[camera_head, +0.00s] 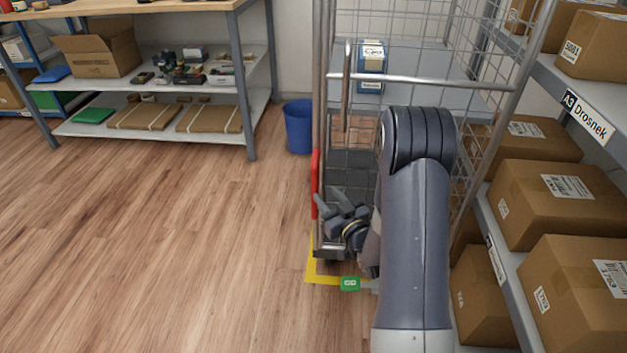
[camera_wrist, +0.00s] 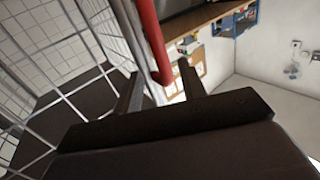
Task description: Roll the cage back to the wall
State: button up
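The wire roll cage (camera_head: 437,82) stands upright in the middle of the head view, between the wall and the shelving. Its mesh also shows at the left in the wrist view (camera_wrist: 62,97). A red handle (camera_head: 315,185) runs down its left front post; in the wrist view the red bar (camera_wrist: 150,38) bends near my fingertips. My gripper (camera_head: 332,200) is at the handle's lower part, just to its right in the head view. Its two fingers (camera_wrist: 162,86) are spread, with the red bar between them in the picture. Visible gaps remain; contact cannot be told.
Yellow floor tape (camera_head: 312,268) with a green marker (camera_head: 350,284) lies at the cage's front left corner. Shelving with cartons (camera_head: 560,205) stands close on the right. A blue bin (camera_head: 298,127) stands left of the cage, beside a workbench (camera_head: 150,8). The left floor is clear.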

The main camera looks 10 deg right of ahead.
aim_at(316, 183)
jog(key=b+x, duration=0.1)
jog(key=x, duration=0.7)
grip_shut()
dwell(0.4)
